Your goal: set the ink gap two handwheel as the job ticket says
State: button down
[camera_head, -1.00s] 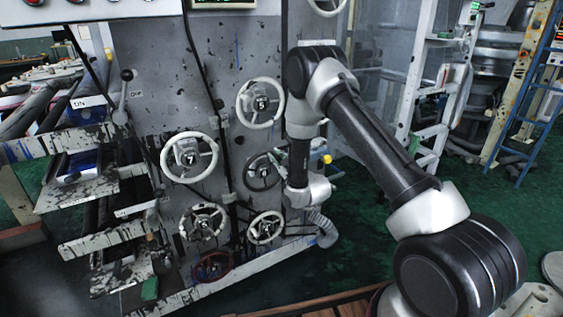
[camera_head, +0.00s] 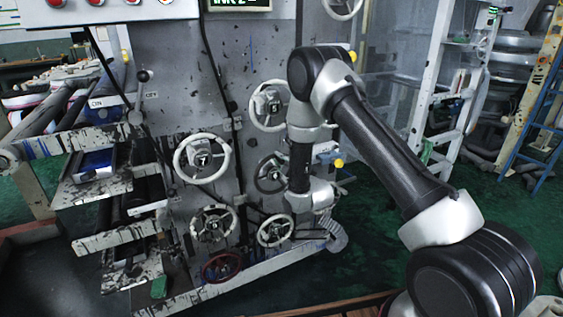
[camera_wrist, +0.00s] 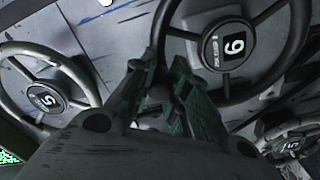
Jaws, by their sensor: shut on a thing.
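A dark-rimmed handwheel (camera_wrist: 222,50) fills the upper right of the wrist view. Its hub window shows a digit that reads as 9, or 6 if inverted. My gripper (camera_wrist: 165,85) is shut on the lower left part of this dark rim. In the head view the dark handwheel (camera_head: 259,180) is on the grey press panel, partly covered by my arm; my fingers are hidden there. A lit display (camera_head: 240,3) at the top edge reads "INK 2", with the rest cut off. No job ticket is readable.
Pale handwheels are close around: one above (camera_head: 254,107), one to the left (camera_head: 178,160) and two below (camera_head: 276,230). A red handwheel (camera_head: 222,267) sits low on the panel. A yellow knob (camera_head: 338,163) shows right of my arm.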

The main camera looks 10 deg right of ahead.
jog(key=shift+f, duration=0.2)
jog(key=c, duration=1.3)
grip_release()
jog(key=shift+c, duration=0.2)
jog(key=shift+r, duration=0.1)
jog(key=v, duration=1.2)
